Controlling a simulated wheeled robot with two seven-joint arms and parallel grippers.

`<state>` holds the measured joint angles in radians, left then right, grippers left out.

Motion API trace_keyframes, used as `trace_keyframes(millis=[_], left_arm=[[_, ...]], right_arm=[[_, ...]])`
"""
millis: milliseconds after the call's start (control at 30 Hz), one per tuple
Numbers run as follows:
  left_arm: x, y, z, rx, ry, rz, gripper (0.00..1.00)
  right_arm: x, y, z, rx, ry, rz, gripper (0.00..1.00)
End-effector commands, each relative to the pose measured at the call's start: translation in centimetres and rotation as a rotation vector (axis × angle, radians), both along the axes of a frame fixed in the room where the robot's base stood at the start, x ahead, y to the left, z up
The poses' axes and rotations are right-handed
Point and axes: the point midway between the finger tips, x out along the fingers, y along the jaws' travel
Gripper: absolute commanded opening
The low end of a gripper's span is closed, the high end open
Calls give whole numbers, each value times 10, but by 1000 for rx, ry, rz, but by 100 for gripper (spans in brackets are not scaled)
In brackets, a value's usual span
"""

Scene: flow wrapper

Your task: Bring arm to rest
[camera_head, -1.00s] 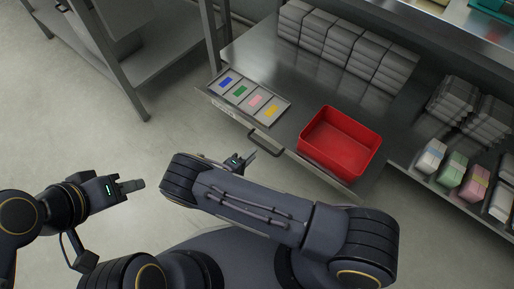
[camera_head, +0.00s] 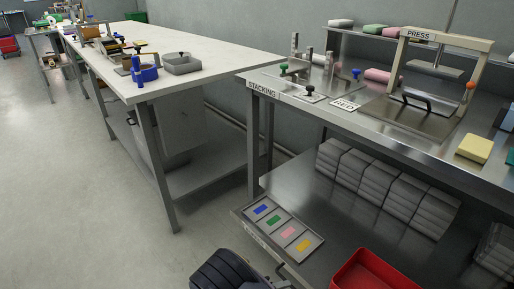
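Part of one of my arms, a dark rounded link (camera_head: 228,272), shows at the bottom edge of the head view, left of the red bin. It is in front of the lower shelf with the colour-marked tray. Neither gripper shows in the head view, so what their fingers do is hidden.
A steel bench (camera_head: 290,84) with a press (camera_head: 440,75) stands at the right. Its lower shelf holds a tray with colour labels (camera_head: 252,228), grey stacks (camera_head: 380,180) and a red bin (camera_head: 372,272). A white-topped table (camera_head: 205,50) stands left of it. The floor (camera_head: 70,200) at left is clear.

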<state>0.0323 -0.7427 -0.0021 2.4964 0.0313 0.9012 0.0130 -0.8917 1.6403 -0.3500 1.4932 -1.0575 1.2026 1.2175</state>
Motion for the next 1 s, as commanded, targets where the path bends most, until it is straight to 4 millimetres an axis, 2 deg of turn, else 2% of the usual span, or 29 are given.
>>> trace_keyframes(millis=[33, 100, 267, 500, 800, 1000], left_arm=[[0, 0, 0, 0, 0, 0, 36], [0, 0, 0, 0, 0, 0, 36], [0, 0, 0, 0, 0, 0, 36], [0, 0, 0, 0, 0, 0, 36], [0, 0, 0, 0, 0, 0, 36], [0, 0, 0, 0, 0, 0, 36]], right_arm=[[1, -9, 21, 63, 31, -79, 26], [-3, -22, 44, 146, 88, -172, 26], [-17, -50, 95, 361, 199, -346, 26], [-52, -87, 167, 727, 299, -499, 26], [-111, -122, 246, 1180, 266, -515, 26], [-154, -133, 284, 1420, 144, -435, 26]])
